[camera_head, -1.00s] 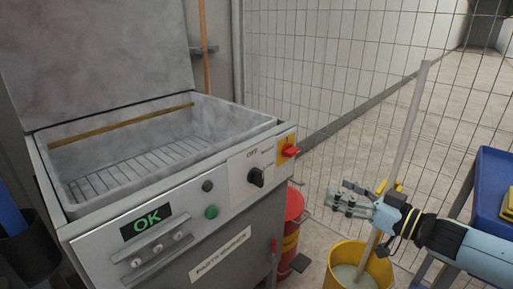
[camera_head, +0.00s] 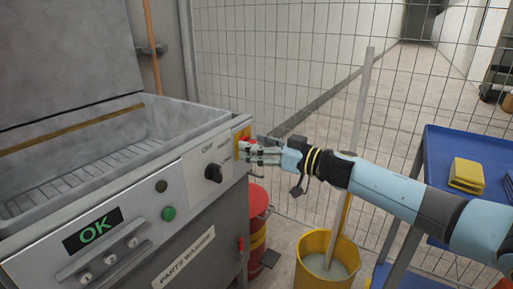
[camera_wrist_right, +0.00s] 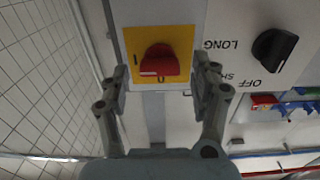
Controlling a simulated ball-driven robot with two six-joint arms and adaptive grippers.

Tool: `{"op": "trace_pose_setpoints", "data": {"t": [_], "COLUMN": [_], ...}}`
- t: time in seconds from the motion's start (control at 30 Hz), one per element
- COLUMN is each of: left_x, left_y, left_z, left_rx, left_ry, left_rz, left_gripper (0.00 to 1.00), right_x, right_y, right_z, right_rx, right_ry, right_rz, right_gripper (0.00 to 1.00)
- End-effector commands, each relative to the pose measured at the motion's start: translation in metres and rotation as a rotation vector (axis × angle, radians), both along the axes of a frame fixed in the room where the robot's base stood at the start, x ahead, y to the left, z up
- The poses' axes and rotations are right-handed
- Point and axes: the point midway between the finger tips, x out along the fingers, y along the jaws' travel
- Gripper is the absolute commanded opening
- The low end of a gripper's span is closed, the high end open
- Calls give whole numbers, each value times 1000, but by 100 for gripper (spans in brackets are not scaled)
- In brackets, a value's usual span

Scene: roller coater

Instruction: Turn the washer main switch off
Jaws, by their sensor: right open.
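The parts washer (camera_head: 120,235) stands at the left with its lid up. In the head view the knob is mostly hidden behind my right gripper (camera_head: 258,151), at the right end of the panel. My right gripper (camera_wrist_right: 161,72) is open, with one finger on either side of the knob; I cannot tell whether they touch it. My left gripper is not in view.
A black selector knob (camera_head: 214,173) sits beside the switch, with a green button (camera_head: 168,214) and a lit OK display (camera_head: 93,231) further left. A red bin (camera_head: 258,203) and a yellow bucket (camera_head: 312,270) with a mop stand on the floor. A blue cart (camera_head: 440,165) stands at the right.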

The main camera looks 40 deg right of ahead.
Motion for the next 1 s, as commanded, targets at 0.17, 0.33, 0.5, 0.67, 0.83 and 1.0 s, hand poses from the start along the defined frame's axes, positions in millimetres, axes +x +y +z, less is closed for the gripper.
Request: {"op": "trace_pose_setpoints", "data": {"t": [0.17,0.33,0.5,0.67,0.83,1.0], "left_x": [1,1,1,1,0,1], "left_y": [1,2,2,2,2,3], "left_z": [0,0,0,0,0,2], "left_rx": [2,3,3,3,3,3], "left_ry": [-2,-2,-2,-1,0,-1], "left_rz": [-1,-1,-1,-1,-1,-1], "left_gripper": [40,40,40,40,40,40], "right_x": [1,1,1,1,1,1], "right_y": [0,0,0,0,0,0], "right_z": [0,0,0,0,0,0], "right_rx": [-1,-1,0,0,-6,-45], "right_ry": [0,0,0,1,-3,-19], "right_rz": [0,0,0,0,0,-1], "right_gripper": [63,52,29,9,8,8]}}
